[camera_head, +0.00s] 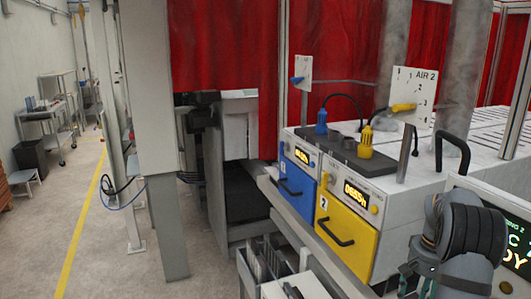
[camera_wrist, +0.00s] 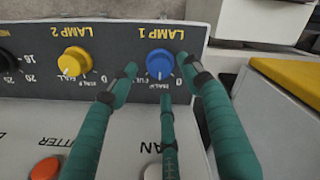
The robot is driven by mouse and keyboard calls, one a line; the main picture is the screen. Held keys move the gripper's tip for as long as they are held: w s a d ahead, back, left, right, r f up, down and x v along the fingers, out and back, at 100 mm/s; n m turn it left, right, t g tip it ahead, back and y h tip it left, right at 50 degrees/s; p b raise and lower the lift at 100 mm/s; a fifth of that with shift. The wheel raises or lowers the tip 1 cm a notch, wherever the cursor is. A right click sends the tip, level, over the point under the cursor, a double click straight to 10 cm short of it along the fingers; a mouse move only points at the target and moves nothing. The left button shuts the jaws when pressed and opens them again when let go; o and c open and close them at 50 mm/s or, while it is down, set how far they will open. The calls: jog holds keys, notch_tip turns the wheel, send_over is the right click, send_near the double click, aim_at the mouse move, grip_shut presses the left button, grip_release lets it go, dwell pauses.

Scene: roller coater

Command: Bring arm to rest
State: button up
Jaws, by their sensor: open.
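In the wrist view, my gripper (camera_wrist: 157,72) is open, its teal fingers spread over a control panel (camera_wrist: 120,90). A blue knob labelled LAMP 1 (camera_wrist: 160,62) lies between two of the fingertips, with a third finger below it. I cannot tell whether any fingertip touches the knob. A yellow knob labelled LAMP 2 (camera_wrist: 76,60) is to its left. In the head view, my dark arm is at the lower right, and teal parts of my gripper (camera_head: 412,275) show at its left; the fingertips are not clear there.
Red (camera_wrist: 45,168) and white buttons sit on the panel's pale lower face. In the head view, a blue drawer (camera_head: 297,182) and a yellow drawer (camera_head: 345,240) with black handles are left of my arm. A white AIR 2 plate (camera_head: 414,96) stands above.

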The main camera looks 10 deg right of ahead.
notch_tip(320, 180, down, 3)
jog(key=shift+f, duration=0.2)
jog(key=shift+m, duration=0.3)
